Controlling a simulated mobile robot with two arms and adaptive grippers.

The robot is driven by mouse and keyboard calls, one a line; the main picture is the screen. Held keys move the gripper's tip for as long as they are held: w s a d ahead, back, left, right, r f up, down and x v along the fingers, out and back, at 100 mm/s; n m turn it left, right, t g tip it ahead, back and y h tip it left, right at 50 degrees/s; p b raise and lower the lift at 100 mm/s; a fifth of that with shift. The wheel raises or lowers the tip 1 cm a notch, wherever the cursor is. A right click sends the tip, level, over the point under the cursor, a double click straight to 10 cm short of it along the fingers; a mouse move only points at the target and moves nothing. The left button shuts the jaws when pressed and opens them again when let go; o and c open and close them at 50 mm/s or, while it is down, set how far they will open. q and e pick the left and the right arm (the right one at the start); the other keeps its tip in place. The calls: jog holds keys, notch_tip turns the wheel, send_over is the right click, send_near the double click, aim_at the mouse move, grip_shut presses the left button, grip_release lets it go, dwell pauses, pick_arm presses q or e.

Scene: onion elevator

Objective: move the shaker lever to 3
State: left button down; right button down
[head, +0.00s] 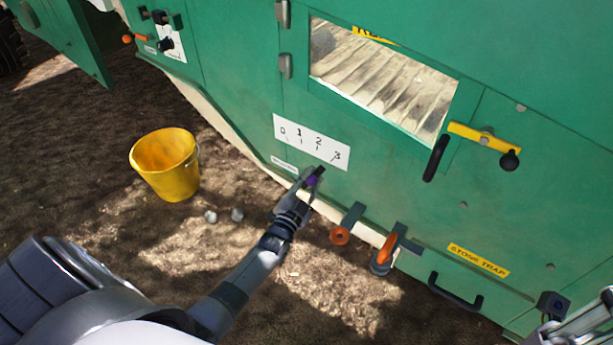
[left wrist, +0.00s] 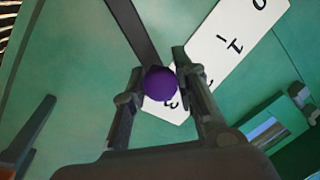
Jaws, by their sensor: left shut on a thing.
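The shaker lever is a dark bar with a purple knob (head: 311,181), low on the green machine's front. In the left wrist view the knob (left wrist: 160,83) sits between my fingertips and the dark bar (left wrist: 136,32) runs up from it. My left gripper (head: 308,182) is shut on the knob. The white scale plate (head: 305,142) is marked 0 to 3, with 3 at its right end. The knob is below the plate, a little left of the 3. In the wrist view the knob covers part of the plate (left wrist: 232,42) beside the 3. My right gripper shows only partly at the lower right edge.
Orange-handled levers (head: 385,250) and a black handle (head: 455,293) stick out right of my left gripper. A yellow bucket (head: 165,168) stands on the ground at left, with two small pale round things (head: 237,214) near it. A window (head: 380,75) is above the plate.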

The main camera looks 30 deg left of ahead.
pick_arm(q)
jog(key=shift+d+f+m, duration=0.2)
jog(key=shift+d+m, duration=0.05)
jog(key=shift+m, duration=0.05)
jog(key=c, duration=1.3)
grip_release()
jog(key=shift+s, duration=0.15)
jog(key=s, duration=0.4)
jog(key=s+f, duration=0.1)
jog(key=s, duration=0.6)
jog(key=shift+s+d+f, duration=0.2)
jog(key=shift+s+d, duration=0.15)
jog(key=shift+d, duration=0.05)
